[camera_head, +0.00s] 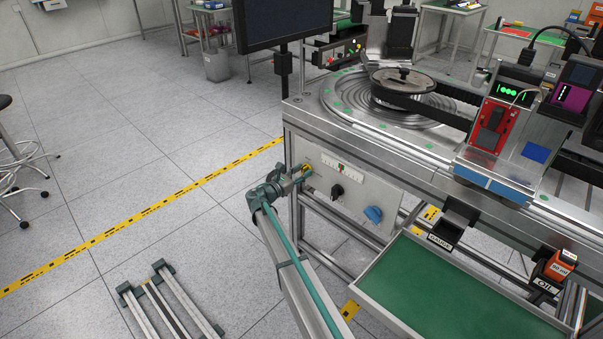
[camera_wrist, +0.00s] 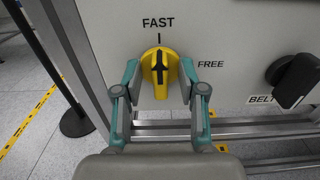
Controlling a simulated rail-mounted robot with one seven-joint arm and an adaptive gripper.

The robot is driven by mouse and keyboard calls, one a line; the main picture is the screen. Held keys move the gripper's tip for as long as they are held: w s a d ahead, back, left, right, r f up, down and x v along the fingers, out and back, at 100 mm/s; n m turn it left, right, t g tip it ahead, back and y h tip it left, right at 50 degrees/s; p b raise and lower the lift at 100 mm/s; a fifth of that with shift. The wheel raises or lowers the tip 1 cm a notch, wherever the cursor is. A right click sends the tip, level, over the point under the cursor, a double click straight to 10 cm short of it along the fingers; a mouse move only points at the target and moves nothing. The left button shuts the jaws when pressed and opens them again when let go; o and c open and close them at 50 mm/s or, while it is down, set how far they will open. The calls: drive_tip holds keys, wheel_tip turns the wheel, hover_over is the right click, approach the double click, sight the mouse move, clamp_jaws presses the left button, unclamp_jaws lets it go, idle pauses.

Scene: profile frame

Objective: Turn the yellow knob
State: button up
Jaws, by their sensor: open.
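The yellow knob (camera_wrist: 160,62) is on the light grey panel in the wrist view. Its black arrow points up at the mark under the word FAST; the word FREE is to its right. My gripper (camera_wrist: 160,78) is open, with one teal-grey finger on each side of the knob. The right fingertip is close to the knob's edge; I cannot tell whether it touches. In the head view my gripper (camera_head: 297,178) is at the panel's left end, and the yellow knob (camera_head: 307,169) shows just past it, partly hidden.
The panel (camera_head: 357,210) also holds a black knob (camera_head: 337,191) and a blue knob (camera_head: 374,214). The black knob (camera_wrist: 293,80) is right of my gripper in the wrist view. A metal frame post (camera_wrist: 72,55) stands close on the left. A green tray (camera_head: 430,285) lies right of my arm.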

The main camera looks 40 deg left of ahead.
clamp_jaws()
